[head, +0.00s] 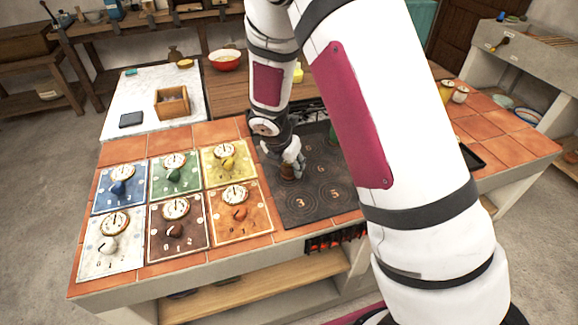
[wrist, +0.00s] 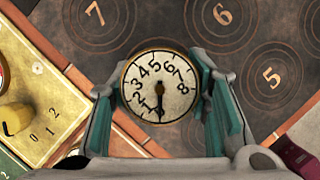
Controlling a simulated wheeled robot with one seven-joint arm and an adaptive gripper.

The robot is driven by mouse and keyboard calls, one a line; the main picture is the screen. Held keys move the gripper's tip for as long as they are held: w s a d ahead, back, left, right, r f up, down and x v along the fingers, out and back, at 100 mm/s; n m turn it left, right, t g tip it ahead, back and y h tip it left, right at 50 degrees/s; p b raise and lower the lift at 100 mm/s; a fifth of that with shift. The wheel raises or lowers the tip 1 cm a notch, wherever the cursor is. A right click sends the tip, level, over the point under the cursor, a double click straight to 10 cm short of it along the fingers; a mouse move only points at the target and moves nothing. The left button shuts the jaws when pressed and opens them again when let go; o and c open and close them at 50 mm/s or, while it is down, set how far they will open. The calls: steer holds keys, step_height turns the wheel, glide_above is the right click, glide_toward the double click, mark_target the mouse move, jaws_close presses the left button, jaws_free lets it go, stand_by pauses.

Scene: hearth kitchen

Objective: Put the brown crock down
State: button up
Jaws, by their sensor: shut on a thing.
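My gripper (wrist: 160,92) is shut on a round thing with a cream dial face numbered around its edge; I take it as the brown crock (wrist: 158,86). In the head view my gripper (head: 291,160) is over the left part of the dark hob plate (head: 300,214). A little of the crock's brown side (head: 287,173) shows below the fingers. The wrist view shows its top between both teal finger pads, near the rings marked 7 and 6. Whether its base touches the plate cannot be told.
Left of the hob, several coloured tiles, such as the blue tile (head: 103,197) and brown tile (head: 156,243), carry dials and knobs. A white board (head: 140,88) with a wooden box (head: 172,102) lies behind them. The ring marked 3 (head: 300,203) looks clear. My arm hides much of the right side.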

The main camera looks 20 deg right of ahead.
steer(key=shift+f, duration=0.5)
steer(key=shift+f, duration=0.1)
steer(key=o, duration=1.4)
